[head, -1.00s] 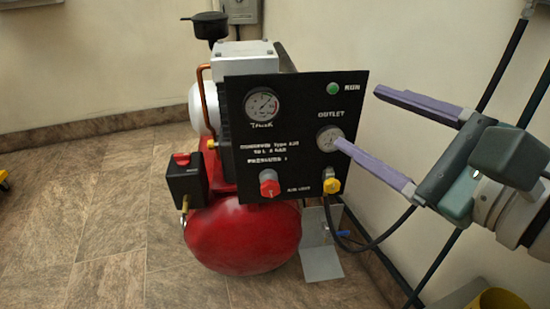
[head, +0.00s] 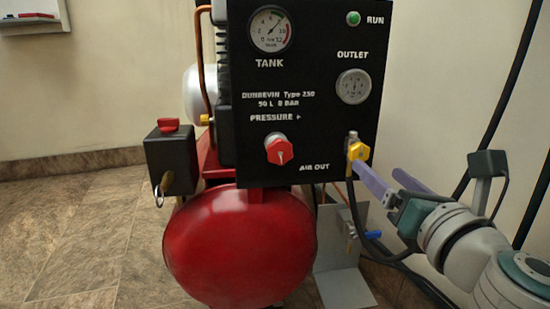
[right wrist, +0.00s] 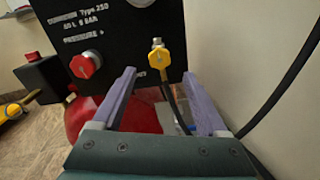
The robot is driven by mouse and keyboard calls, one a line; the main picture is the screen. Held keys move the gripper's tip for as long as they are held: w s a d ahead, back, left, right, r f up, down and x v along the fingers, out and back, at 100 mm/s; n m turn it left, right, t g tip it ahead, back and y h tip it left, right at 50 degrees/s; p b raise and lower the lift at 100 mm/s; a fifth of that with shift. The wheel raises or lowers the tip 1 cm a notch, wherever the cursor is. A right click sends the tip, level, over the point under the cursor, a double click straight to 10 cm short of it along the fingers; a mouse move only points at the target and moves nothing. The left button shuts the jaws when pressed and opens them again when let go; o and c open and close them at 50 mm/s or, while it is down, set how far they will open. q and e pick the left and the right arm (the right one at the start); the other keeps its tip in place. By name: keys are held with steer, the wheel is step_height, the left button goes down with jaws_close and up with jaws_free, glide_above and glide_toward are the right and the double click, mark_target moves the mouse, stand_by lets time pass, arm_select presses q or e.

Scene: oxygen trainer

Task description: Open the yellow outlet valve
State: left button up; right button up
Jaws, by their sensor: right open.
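The yellow outlet valve (head: 357,151) is a small yellow knob at the lower right of the black panel (head: 305,100), above a black hose. My right gripper (head: 378,168) is open and empty, to the right of and just below the valve. In the head view one purple finger's tip overlaps or nearly reaches the valve's lower edge; contact cannot be told. In the right wrist view the valve (right wrist: 159,59) shows ahead, between and beyond the two fingertips (right wrist: 159,74). My left gripper is not in view.
A red pressure knob (head: 279,150) sits left of the valve on the panel. The red tank (head: 240,240) is below. A blue-handled valve (head: 372,234) on a grey bracket and black hoses lie under my right gripper. A wall stands close on the right.

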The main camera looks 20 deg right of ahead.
mark_target(361, 154)
steer(key=b+x, duration=0.1)
steer(key=x, duration=0.6)
steer(key=shift+w, duration=0.25)
jaws_close()
stand_by(0.3)
